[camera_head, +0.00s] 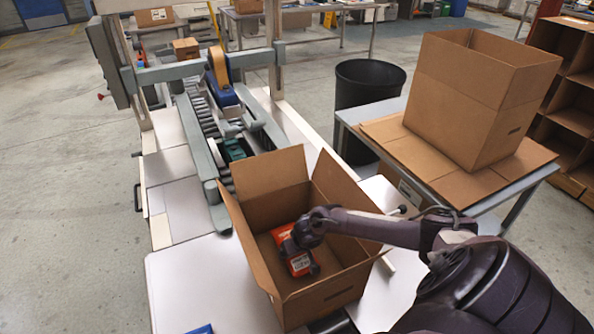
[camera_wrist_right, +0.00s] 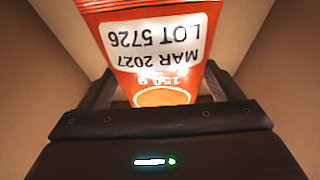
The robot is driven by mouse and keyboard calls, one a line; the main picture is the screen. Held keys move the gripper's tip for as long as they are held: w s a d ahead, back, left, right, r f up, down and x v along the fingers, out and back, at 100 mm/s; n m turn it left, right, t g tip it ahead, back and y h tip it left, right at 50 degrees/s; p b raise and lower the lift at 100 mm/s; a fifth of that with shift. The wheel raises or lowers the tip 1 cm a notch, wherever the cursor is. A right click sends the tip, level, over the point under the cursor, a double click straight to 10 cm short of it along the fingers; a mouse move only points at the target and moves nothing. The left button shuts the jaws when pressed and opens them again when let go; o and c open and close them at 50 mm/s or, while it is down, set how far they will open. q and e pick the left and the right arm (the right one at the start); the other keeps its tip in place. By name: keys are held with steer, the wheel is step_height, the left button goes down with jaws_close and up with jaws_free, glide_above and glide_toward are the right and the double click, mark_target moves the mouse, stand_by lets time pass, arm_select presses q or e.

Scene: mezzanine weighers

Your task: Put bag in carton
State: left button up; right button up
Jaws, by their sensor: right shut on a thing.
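An open brown carton (camera_head: 333,290) stands on the white table with its flaps up. My right gripper (camera_head: 304,252) reaches down into the carton from the right and is shut on an orange-red bag (camera_head: 286,236). In the right wrist view the bag (camera_wrist_right: 185,85) sits between the fingers, its white label reading MAR 2027 and LOT 5726, with cardboard walls around it. I cannot tell whether the bag touches the carton floor. My left gripper is not in view.
A conveyor with a tape machine (camera_head: 222,75) stands behind the carton at the left. A larger open box (camera_head: 480,95) stands on flat cardboard on the right table. A black bin (camera_head: 366,105) stands between. The white tabletop (camera_head: 205,285) left of the carton is mostly clear.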

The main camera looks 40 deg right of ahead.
steer(key=shift+f, duration=1.4)
steer(key=o, duration=0.9)
steer(key=shift+f, duration=0.15)
steer(key=shift+r, duration=0.3)
steer(key=p+v, duration=0.2)
steer(key=v, duration=0.9)
steer(key=shift+s+a+r, duration=0.1)
steer(key=shift+s+r, duration=0.05)
steer(key=shift+r, duration=0.2)
